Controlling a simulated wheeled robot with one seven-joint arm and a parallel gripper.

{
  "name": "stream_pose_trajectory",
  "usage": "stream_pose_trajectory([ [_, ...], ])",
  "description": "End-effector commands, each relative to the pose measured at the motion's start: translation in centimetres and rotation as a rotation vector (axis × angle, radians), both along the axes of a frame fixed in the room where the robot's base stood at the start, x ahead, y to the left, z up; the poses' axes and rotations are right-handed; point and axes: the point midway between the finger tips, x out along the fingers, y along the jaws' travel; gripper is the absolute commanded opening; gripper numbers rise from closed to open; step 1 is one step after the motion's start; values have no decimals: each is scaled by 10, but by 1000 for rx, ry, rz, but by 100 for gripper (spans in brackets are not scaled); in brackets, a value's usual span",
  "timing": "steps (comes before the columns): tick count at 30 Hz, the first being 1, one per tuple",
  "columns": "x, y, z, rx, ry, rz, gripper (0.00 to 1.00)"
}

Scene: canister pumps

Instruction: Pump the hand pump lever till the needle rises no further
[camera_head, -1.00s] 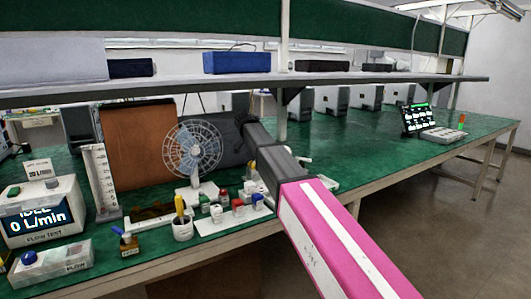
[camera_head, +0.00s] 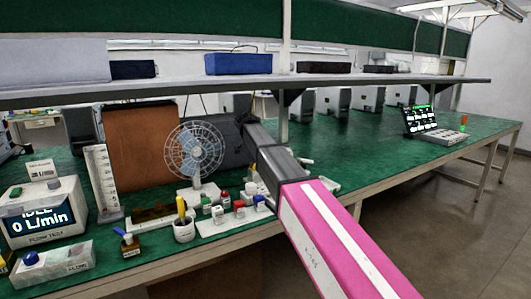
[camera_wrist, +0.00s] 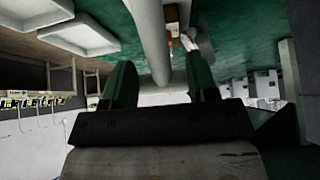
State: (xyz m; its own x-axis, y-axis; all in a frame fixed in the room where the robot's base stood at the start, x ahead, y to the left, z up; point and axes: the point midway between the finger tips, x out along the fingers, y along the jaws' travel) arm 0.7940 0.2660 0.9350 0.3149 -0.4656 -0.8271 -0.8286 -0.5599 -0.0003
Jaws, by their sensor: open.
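In the wrist view my gripper (camera_wrist: 160,72) is open, with its two dark green fingers apart. A smooth grey cylinder (camera_wrist: 150,30) runs down from the top edge between the fingers; I cannot tell whether it is the pump lever or whether a finger touches it. In the head view my pink and grey arm reaches over the bench and hides the gripper and whatever is in front of it. No pump lever or needle can be made out there. A flow test box (camera_head: 42,213) at the left shows "IDLE 0 L/min".
A fan (camera_head: 195,155), a tall white scale (camera_head: 102,182), a pen cup (camera_head: 184,230) and a white tray of small bottles (camera_head: 222,227) crowd the green bench left of my arm. A shelf (camera_head: 350,81) spans above. The bench's right middle (camera_head: 360,135) is clear.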

Motion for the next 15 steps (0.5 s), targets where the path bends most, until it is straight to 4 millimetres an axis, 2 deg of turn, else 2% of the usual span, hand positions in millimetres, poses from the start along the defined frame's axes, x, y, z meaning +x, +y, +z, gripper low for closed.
stream_pose_trajectory([
  [10,-15,24,42,0,-1,1,53],
  [15,-21,32,55,-1,-1,0,53],
])
